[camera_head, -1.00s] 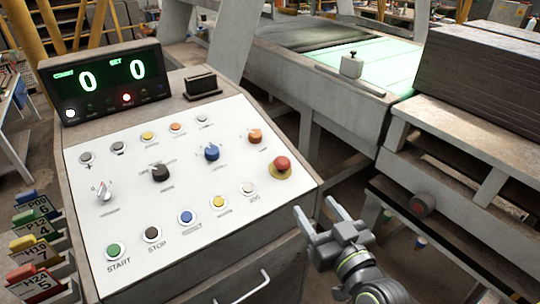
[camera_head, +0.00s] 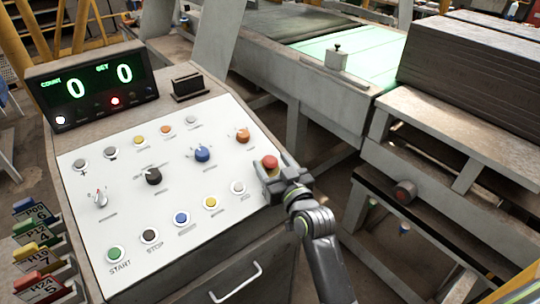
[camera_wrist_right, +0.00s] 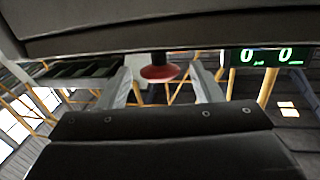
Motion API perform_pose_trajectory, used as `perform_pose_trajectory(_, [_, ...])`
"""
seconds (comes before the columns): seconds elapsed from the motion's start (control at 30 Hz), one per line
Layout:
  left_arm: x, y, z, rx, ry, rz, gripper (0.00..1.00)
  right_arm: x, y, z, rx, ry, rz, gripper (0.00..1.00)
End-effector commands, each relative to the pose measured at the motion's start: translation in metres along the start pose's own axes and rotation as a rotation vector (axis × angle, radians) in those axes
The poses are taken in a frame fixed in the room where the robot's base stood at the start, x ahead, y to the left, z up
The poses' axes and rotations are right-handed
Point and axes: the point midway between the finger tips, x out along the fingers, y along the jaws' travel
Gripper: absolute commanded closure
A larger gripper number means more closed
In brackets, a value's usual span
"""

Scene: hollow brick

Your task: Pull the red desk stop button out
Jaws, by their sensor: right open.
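The red desk stop button (camera_head: 269,161) is a mushroom-shaped knob at the right edge of the white sloping panel (camera_head: 125,205). My right gripper (camera_head: 272,167) is at the button, with its open fingers on either side of the knob. In the right wrist view the red button (camera_wrist_right: 159,72) shows between the two spread fingers (camera_wrist_right: 162,80), with visible gaps on both sides. The gripper covers the button's lower part and its yellow base in the head view. My left gripper is not in view.
Other buttons and knobs, such as the orange knob (camera_head: 242,136) and white button (camera_head: 238,187), sit left of the gripper. A display (camera_head: 97,88) reads 0 and 0. A drawer handle (camera_head: 236,283) is below. A grey machine frame (camera_head: 440,170) stands to the right.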

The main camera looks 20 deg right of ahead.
Motion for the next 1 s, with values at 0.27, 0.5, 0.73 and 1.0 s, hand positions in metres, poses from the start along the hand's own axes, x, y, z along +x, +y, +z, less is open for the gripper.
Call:
perform_pose_trajectory(0.27, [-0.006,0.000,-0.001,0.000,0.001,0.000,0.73,0.019,0.000,0.000,-0.001,0.000,0.001,0.41])
perform_pose_trajectory(0.5, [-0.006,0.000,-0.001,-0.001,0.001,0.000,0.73,0.020,0.000,0.000,-0.001,0.001,0.001,0.41])
perform_pose_trajectory(0.73, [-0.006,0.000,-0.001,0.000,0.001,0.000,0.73,0.020,0.000,0.000,-0.001,0.000,0.001,0.63])
perform_pose_trajectory(1.0, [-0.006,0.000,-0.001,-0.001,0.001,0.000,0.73,0.020,0.000,0.000,-0.001,0.000,0.001,0.98])
